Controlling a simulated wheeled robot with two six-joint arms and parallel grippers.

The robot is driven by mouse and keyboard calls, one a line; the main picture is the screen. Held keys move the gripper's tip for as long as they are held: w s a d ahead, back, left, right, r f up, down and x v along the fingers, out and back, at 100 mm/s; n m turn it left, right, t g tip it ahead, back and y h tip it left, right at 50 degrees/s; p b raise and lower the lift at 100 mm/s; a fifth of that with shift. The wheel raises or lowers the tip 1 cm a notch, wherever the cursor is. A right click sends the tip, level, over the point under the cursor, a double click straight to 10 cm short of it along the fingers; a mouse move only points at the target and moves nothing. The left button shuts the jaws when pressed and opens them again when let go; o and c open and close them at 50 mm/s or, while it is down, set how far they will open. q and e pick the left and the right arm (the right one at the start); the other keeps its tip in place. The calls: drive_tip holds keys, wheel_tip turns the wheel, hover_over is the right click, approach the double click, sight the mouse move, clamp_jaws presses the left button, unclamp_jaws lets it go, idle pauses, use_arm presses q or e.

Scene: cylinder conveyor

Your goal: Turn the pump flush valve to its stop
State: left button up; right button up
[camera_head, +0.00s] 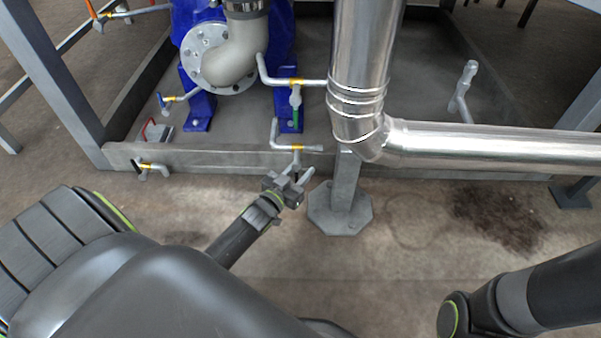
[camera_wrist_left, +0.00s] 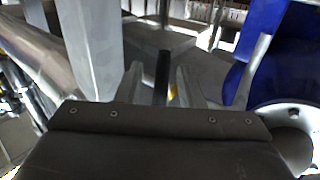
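A small grey pipe with a yellow-banded valve (camera_head: 297,147) crosses just above the skid's front edge in the head view. My left gripper (camera_head: 299,174) is just in front of and below this valve. In the left wrist view, the fingers (camera_wrist_left: 158,84) stand apart, with a dark bar-like handle (camera_wrist_left: 162,72) between them. A gap shows on each side of the handle, and I cannot tell whether either finger touches it. The yellow band shows partly behind one finger. My right arm (camera_head: 530,295) enters at the lower right; its gripper is out of view.
A green-handled valve (camera_head: 296,103) is on the pipe above. A thick shiny pipe (camera_head: 357,60) and its grey support post (camera_head: 345,180) stand close to the right of my left gripper. The blue pump (camera_head: 283,45) is behind. Open floor (camera_head: 410,240) lies in front.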

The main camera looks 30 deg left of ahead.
use_arm(q)
drive_tip(key=shift+w, duration=0.15)
clamp_jaws()
idle(0.6)
